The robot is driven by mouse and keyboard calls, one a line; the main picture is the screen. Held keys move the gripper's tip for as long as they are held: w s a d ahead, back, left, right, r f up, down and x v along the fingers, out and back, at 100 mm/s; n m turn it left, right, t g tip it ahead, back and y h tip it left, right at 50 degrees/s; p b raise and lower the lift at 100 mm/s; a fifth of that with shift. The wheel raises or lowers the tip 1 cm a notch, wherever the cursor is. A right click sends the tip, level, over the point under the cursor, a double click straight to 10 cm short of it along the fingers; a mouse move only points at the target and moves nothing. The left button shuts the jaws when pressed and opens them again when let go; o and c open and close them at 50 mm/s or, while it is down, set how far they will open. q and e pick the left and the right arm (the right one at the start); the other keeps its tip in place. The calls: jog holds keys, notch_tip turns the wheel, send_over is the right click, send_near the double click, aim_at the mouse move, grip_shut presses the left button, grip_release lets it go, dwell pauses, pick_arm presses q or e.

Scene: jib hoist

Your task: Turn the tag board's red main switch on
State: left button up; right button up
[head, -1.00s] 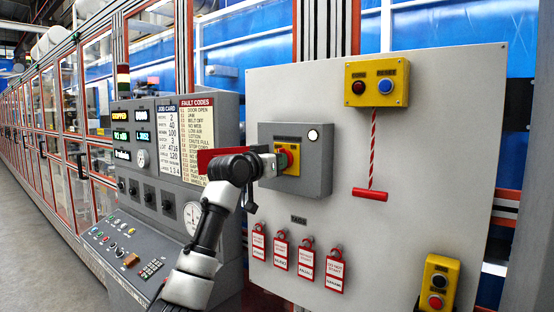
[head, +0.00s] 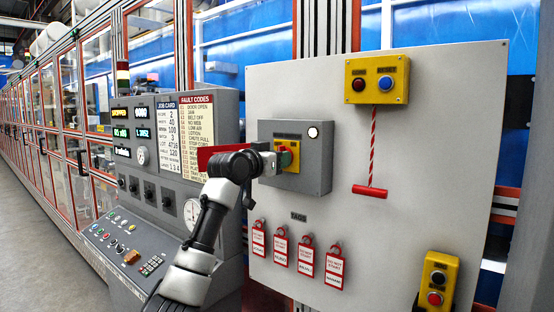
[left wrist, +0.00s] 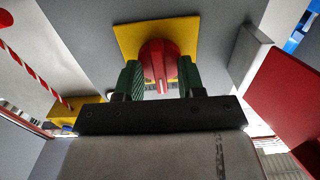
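The red main switch (head: 294,148) is a rotary knob on a yellow plate (head: 282,137), fixed to a grey box (head: 318,175) on the tag board (head: 430,150). My left gripper (head: 282,159) reaches it from the left. In the left wrist view the red knob (left wrist: 158,62) lies between the green fingertips of my left gripper (left wrist: 161,78), one on each side. The fingers stand apart, with gaps showing beside the knob's raised grip; firm contact is not visible. In the head view the gripper hides part of the knob. My right gripper is not in view.
A white lamp (head: 313,133) is on the switch box. Several red tags (head: 306,258) hang below. A yellow two-button box (head: 377,80) and a red pull handle (head: 370,191) are at upper right. Another yellow button box (head: 437,283) is at lower right. A control console (head: 150,200) stands left.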

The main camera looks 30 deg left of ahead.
pick_arm(q)
jog(key=s+b, duration=0.4)
jog(key=s, duration=0.6)
jog(key=shift+s+a, duration=0.4)
